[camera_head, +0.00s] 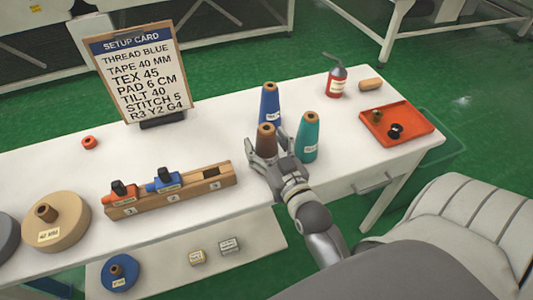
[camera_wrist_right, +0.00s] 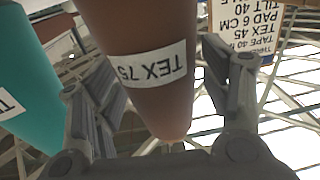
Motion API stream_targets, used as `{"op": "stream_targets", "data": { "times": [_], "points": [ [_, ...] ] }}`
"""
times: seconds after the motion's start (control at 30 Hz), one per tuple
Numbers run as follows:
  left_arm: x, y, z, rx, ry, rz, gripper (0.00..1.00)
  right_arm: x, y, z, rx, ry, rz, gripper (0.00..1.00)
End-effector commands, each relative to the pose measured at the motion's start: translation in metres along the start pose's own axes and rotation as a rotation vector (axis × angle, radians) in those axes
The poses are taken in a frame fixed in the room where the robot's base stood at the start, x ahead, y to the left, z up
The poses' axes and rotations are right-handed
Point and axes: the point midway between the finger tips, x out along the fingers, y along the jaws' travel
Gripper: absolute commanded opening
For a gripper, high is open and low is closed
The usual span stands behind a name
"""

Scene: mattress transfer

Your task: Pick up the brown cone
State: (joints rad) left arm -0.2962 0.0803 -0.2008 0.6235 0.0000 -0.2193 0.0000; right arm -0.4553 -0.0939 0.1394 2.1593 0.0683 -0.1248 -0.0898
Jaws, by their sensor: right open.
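The brown cone (camera_head: 266,141) stands upright on the white table, and it fills the middle of the right wrist view (camera_wrist_right: 150,65) with a "TEX 75" label. My right gripper (camera_head: 267,150) is open around it, with a finger on either side; in the wrist view gaps show beside the cone's narrow end. A teal cone (camera_head: 307,137) stands just right of the gripper, and it shows at the left edge of the wrist view (camera_wrist_right: 28,85). A blue cone (camera_head: 270,104) stands right behind the brown one. My left gripper is not in view.
A wooden rack (camera_head: 205,188) with numbered slots stands left of the gripper. A setup card (camera_head: 141,75) stands behind it. A red tray (camera_head: 403,124), a red bottle (camera_head: 336,82) and a tan roll (camera_head: 69,221) are on the table. A quilted mattress (camera_head: 455,225) lies front right.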

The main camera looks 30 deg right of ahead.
Motion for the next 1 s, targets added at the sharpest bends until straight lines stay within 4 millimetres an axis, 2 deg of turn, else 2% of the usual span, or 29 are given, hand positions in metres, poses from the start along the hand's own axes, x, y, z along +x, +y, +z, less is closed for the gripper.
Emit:
{"op": "stream_targets", "data": {
  "times": [0.2,0.23,0.67,1.0],
  "points": [
    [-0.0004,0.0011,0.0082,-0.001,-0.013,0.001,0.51,0.0004,0.0001,0.0001,-0.001,-0.001,0.0,0.7],
    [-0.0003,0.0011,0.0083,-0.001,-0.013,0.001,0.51,0.0004,0.0001,0.0001,-0.001,-0.001,0.0,0.67],
    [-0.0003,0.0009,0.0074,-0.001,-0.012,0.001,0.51,0.0002,0.0001,0.0001,0.0,-0.001,0.0,0.12],
    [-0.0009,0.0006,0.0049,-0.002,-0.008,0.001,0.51,0.0005,0.0001,-0.005,0.0,0.003,0.0,0.12]
  ]
}}
